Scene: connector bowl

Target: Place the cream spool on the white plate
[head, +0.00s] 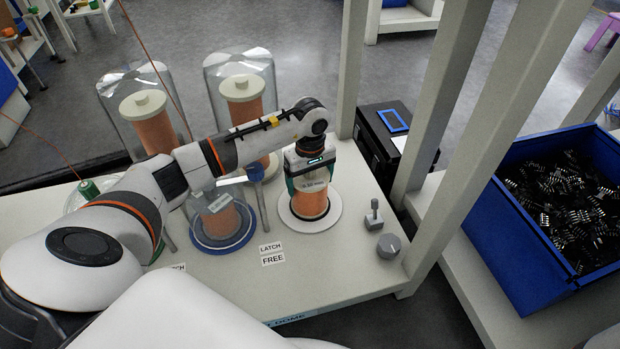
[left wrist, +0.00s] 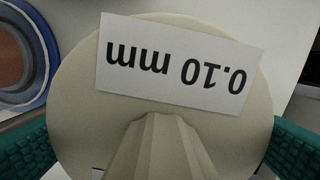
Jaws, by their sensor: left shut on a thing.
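The cream spool (head: 309,206) has an orange-copper winding and a label reading 0.10 mm. It stands upright over the white plate (head: 332,217), its lower end within the plate's rim. I cannot tell whether it touches the plate. My left gripper (head: 308,181) points down with its teal fingers on either side of the spool's top, shut on it. In the left wrist view the spool's cream top (left wrist: 80,110) fills the middle between the teal fingers, with its central hub at the lower edge. My right gripper is not in view.
Clear domes cover two cream-topped spools (head: 154,128) (head: 243,100) at the back. Another dome (head: 221,216) stands on a blue-rimmed base left of the plate. Grey knobs (head: 375,214) (head: 388,246) stand to the right. The table front (head: 320,275) is clear. White posts rise at the right.

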